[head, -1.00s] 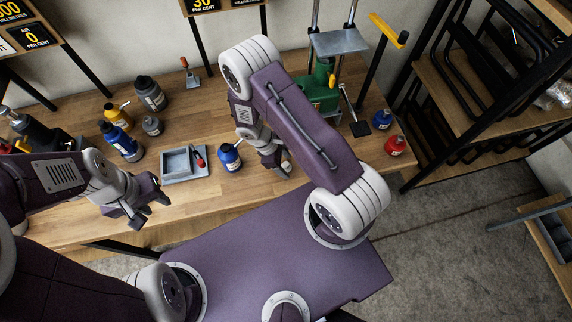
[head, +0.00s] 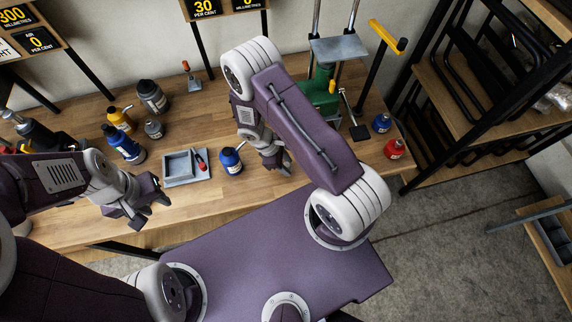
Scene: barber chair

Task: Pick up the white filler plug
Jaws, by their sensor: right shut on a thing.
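My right gripper (head: 284,167) points down low over the bench, right of a blue bottle with a thin spout (head: 230,160). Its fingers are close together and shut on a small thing. The white filler plug cannot be made out clearly; what the fingers hold is almost fully hidden by them. My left gripper (head: 152,207) is open and empty near the bench's front edge, left of and below a grey tray (head: 183,181).
The wooden bench (head: 200,220) holds several bottles at the left, a green jack (head: 322,92) at the back, and small blue (head: 381,123) and red (head: 395,148) bottles at the right. A dark shelf rack (head: 470,100) stands at the right.

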